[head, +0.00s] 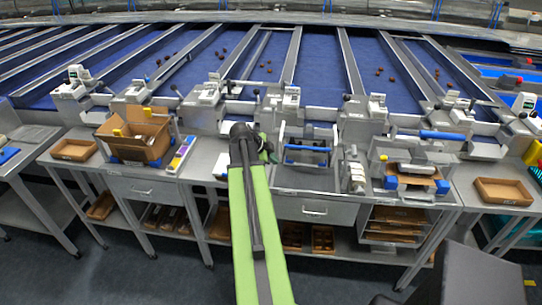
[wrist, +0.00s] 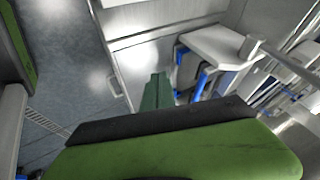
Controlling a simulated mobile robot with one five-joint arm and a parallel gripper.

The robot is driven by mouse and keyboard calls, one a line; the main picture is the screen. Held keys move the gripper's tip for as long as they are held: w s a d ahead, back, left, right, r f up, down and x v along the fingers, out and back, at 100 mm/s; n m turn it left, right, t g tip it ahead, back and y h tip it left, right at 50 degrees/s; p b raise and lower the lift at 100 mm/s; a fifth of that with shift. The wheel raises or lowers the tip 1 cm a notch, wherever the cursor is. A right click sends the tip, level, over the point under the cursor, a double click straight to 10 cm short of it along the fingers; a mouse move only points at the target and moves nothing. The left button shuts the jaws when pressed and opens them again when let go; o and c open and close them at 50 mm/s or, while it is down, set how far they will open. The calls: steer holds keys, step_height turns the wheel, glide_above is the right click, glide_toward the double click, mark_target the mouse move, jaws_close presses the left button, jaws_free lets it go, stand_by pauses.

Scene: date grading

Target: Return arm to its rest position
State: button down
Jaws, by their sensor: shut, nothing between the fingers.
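My green arm (head: 252,220) reaches from the bottom of the head view up to the front of the workbench. Its dark end, with my gripper (head: 264,147), is in front of the bench's middle. The gripper is small and dark there, and it is shut with nothing held. In the wrist view, a broad green and black part of my own arm (wrist: 180,150) fills the bottom.
The metal workbench (head: 305,180) holds an open cardboard box (head: 135,128), a shallow tray (head: 503,191) at the right and several small machines. Blue conveyor lanes (head: 320,65) with a few dates lie behind. Clear floor (head: 130,275) shows at the front left.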

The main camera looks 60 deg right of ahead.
steer(key=w+a+f+n+t, duration=0.1)
steer(key=w+a+n+t, duration=0.35)
steer(key=w+a, duration=1.8)
steer(key=w+a+f+n+y, duration=0.15)
steer(key=a+n, duration=0.25)
steer(key=a, duration=0.7)
steer(key=w+a+f+n+y, duration=0.15)
steer(key=a+n, duration=0.35)
steer(key=a, duration=0.6)
steer(key=s+a+n+g+y, duration=0.2)
steer(key=s+a+n+y, duration=0.2)
steer(key=a+n, duration=1.1)
steer(key=shift+s+a+f+n, duration=0.25)
steer(key=shift+s+f+n, duration=0.15)
steer(key=shift+s+n, duration=0.65)
